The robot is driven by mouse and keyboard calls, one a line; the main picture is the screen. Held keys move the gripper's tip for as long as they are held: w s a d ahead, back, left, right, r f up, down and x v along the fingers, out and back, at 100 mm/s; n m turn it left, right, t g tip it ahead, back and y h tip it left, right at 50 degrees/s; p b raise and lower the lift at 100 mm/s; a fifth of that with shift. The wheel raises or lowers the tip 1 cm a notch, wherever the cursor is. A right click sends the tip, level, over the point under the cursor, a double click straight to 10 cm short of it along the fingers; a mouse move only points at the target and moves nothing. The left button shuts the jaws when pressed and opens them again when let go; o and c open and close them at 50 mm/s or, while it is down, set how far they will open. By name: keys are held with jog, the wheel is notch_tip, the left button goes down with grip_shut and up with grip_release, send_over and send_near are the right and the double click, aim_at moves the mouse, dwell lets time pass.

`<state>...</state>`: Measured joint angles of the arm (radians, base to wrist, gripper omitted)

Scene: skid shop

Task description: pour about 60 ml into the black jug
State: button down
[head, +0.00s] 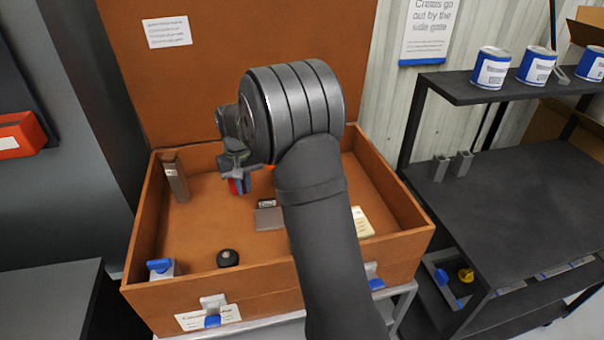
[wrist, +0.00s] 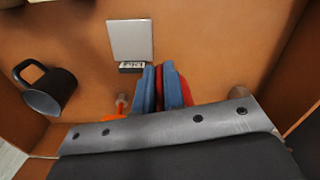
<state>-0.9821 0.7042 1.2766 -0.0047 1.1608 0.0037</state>
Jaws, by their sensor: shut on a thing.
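The black jug (wrist: 48,95) shows at the left of the wrist view, inside the wooden crate, with its handle towards the upper left. In the head view I cannot make it out; my arm covers that part of the crate. My gripper (head: 238,178) hangs over the crate, left of the arm's thick grey wrist. In the wrist view it (wrist: 161,86) is shut on a narrow red-and-blue thing (wrist: 172,88), apart from the jug and to its right. What this thing is, and any liquid, I cannot tell.
The crate (head: 140,228) has raised walls and an open lid behind. Inside are a grey block (head: 270,218), a black knob-like thing (head: 228,258), an upright post (head: 176,180) and a yellowish card (head: 362,222). A small orange item (wrist: 112,117) is near the gripper. A dark shelf (head: 520,170) stands right.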

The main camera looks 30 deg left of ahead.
jog(key=w+a+m, duration=0.3)
jog(key=w+m, duration=0.5)
jog(key=m, duration=0.3)
jog(key=w+a+m, duration=0.3)
jog(key=w+m, duration=0.6)
jog(key=m, duration=0.3)
jog(key=shift+w+r+m, duration=0.2)
jog(key=shift+r+m, duration=0.1)
jog(key=shift+r, duration=0.15)
jog(key=shift+d, duration=0.2)
jog(key=w+d+r+g+y, duration=0.2)
jog(key=w+d+g+y, duration=0.2)
jog(key=d+y, duration=0.3)
jog(key=shift+g+y, duration=0.3)
jog(key=shift+y, duration=0.5)
jog(key=shift+w+d+y, duration=0.15)
jog(key=shift+d+y, duration=0.2)
jog(key=shift+y, duration=0.15)
jog(key=shift+w+d+r+g, duration=0.1)
jog(key=shift+d+r+g, duration=0.1)
jog(key=shift+g, duration=0.2)
